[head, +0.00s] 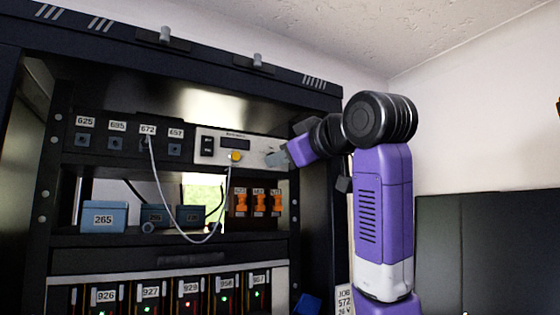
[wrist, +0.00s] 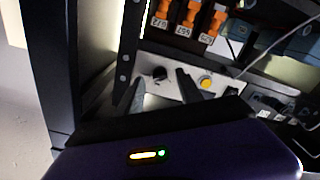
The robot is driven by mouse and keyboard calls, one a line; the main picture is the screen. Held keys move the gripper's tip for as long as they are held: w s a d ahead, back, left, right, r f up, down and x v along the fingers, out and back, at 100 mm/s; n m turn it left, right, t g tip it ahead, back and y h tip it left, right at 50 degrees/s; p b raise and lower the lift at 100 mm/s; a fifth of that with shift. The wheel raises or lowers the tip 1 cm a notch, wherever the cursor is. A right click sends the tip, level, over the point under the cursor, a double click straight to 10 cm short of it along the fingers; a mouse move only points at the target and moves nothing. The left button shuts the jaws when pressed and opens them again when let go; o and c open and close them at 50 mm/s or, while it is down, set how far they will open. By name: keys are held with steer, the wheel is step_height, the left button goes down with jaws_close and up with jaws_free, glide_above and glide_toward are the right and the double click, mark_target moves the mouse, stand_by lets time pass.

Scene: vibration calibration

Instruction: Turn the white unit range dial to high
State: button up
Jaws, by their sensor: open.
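The white unit (head: 210,134) is set in the upper shelf of the dark rack, with a small dark display, a black switch block and a yellow button (head: 235,156) with a white cable by it. In the wrist view the white unit (wrist: 148,87) shows a round black dial (wrist: 160,73) and the yellow button (wrist: 206,83). My gripper (wrist: 161,84) is open, its two fingers on either side of the dial in that view. I cannot tell whether they touch it. In the head view my gripper (head: 276,158) is in front of the unit's right end and hides the dial.
Orange switches (head: 258,202) sit below the unit. Blue boxes (head: 104,217) stand on the shelf to the left. The white cable (head: 190,240) hangs in a loop from socket 672 to the unit. Numbered modules (head: 190,292) line the bottom. The rack's right post (head: 322,225) is close to my arm.

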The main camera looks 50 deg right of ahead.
steer(key=b+v, duration=0.1)
steer(key=v, duration=0.4)
steer(key=shift+s, duration=0.15)
stand_by(0.3)
